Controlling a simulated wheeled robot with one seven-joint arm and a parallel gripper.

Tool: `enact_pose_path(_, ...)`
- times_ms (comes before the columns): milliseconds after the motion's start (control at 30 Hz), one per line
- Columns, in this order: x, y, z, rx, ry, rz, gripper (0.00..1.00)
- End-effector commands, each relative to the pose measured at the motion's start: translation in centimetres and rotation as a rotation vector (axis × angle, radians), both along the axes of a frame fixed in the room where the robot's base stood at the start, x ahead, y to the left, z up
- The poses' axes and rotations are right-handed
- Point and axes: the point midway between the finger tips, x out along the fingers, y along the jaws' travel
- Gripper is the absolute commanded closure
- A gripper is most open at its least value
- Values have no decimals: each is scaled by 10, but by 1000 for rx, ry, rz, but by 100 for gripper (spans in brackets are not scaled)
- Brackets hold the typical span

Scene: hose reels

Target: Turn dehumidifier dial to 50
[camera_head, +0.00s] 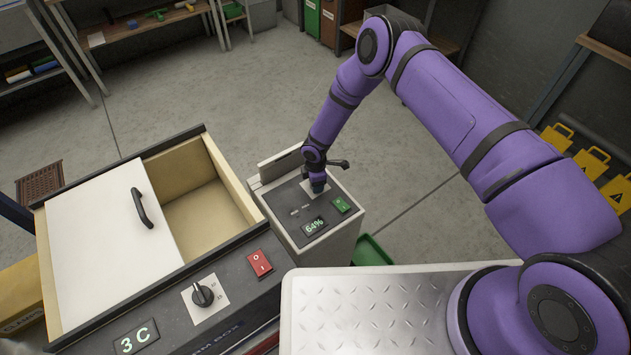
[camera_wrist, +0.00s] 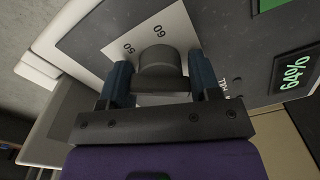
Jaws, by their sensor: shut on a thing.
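The dehumidifier (camera_head: 347,236) is a pale box with a dark top panel, standing right of the foam box in the head view. Its display (camera_head: 314,225) reads 64%, and the display also shows in the wrist view (camera_wrist: 297,68). The dial (camera_wrist: 158,62) is a dark round knob on a white plate (camera_wrist: 171,25) with the marks 50 and 60 visible. My gripper (camera_wrist: 160,82) has its two blue fingers on either side of the dial and is shut on it. In the head view my gripper (camera_head: 317,185) covers the dial. The dial's pointer is hidden.
A green switch (camera_head: 341,204) sits beside the display. The foam box (camera_head: 215,205) to the left has a half-open white lid, a black knob (camera_head: 203,294), a red switch (camera_head: 259,263) and a 3 C display (camera_head: 136,338).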

Motion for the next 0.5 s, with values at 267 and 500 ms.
enact_pose_path(267, 0, 0, 1, -1, -1, -225, 66)
enact_pose_path(500, 0, 0, 1, 1, -2, -357, 66)
